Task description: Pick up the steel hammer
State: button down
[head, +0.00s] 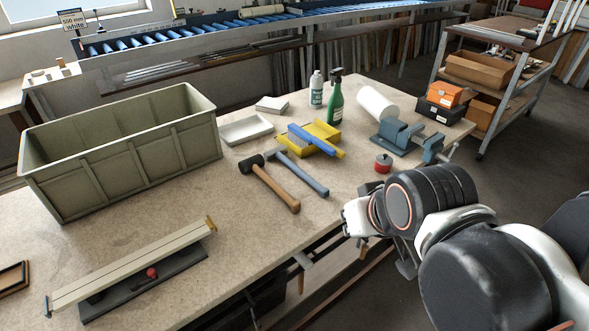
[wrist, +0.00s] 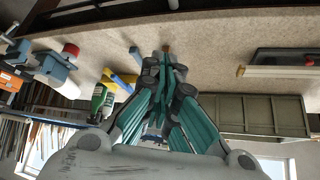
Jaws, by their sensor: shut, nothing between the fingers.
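Two hammers lie side by side near the middle of the bench. One has a blue-grey handle and a grey head (head: 308,180); it looks like the steel hammer. Its handle seems to show in the wrist view (wrist: 136,56). The other hammer (head: 275,188) has a wooden handle and a dark block head, to the left of it. In the wrist view my gripper (wrist: 164,62) is shut and empty, apart from both hammers, and its fingers hide part of the bench. In the head view my arm is at the bench's front edge, right of the hammers.
A yellow dustpan with blue brush (head: 313,138) lies just behind the hammers. A red-topped tin (head: 383,163) and a blue vise (head: 398,136) stand right. A large grey-green crate (head: 130,146) stands left. A shutter profile (head: 135,264) lies at the front left.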

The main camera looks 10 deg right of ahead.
aim_at(279, 152)
jog(key=i+l+u, duration=0.1)
jog(key=i+u, duration=0.15)
jog(key=i, duration=0.15)
jog(key=i+l+u, duration=0.2)
jog(key=i, duration=0.2)
